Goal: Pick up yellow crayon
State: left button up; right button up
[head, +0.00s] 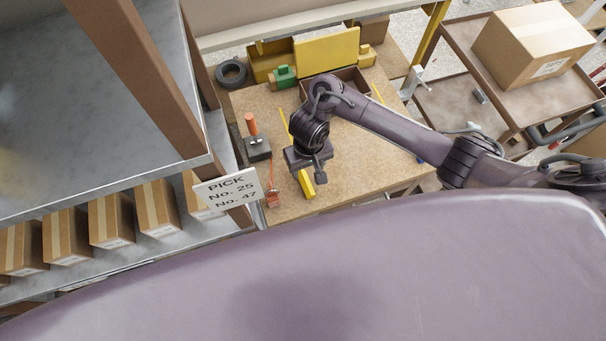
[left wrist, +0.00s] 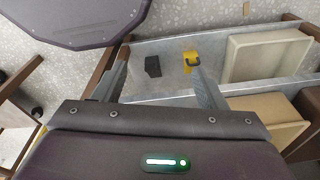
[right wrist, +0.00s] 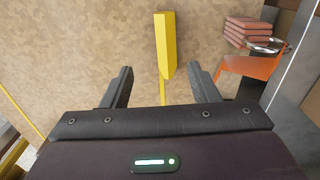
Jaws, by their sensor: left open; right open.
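A thick yellow bar with a tapered end, which looks like the yellow crayon, lies on the brown workbench top; it shows in the right wrist view (right wrist: 165,46) and near the bench's front edge in the head view (head: 306,184). My right gripper (head: 319,178) is over the bench beside this bar and partly covers it. In the right wrist view my right gripper (right wrist: 165,82) is open and empty, with the bar beyond and between its fingertips. My left gripper (left wrist: 161,78) is open and empty, away from the bench; the head view does not show it.
Thin yellow sticks (head: 379,94) lie on the bench. An orange-handled tool (head: 251,125) and a black block (head: 257,149) are left of my right gripper. A shelf with several cartons (head: 111,221) and a PICK sign (head: 228,189) borders the bench's left. Beige bins (left wrist: 267,53) are near my left gripper.

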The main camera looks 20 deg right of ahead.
aim_at(305, 180)
jog(key=shift+s+a+f, duration=0.2)
jog(key=shift+s+f, duration=0.25)
jog(key=shift+f, duration=0.35)
jog(key=shift+w+a+f, duration=0.1)
jog(key=shift+a+f, duration=0.1)
jog(key=shift+f, duration=0.55)
jog(key=shift+w+f+b, duration=0.15)
jog(key=shift+f+b, duration=0.1)
jog(key=shift+f, duration=0.4)
jog(key=shift+w+f+b, duration=0.15)
jog(key=shift+f+b, duration=0.05)
jog(key=shift+f, duration=0.6)
jog(key=c, duration=0.8)
jog(key=shift+c, duration=1.4)
pick_arm(q)
jog(key=shift+g, duration=0.3)
jog(key=s, duration=0.1)
jog(key=s+f, duration=0.1)
jog(key=s, duration=0.1)
jog(key=s+f, duration=0.1)
jog(key=shift+s, duration=0.2)
jog(key=shift+w, duration=0.1)
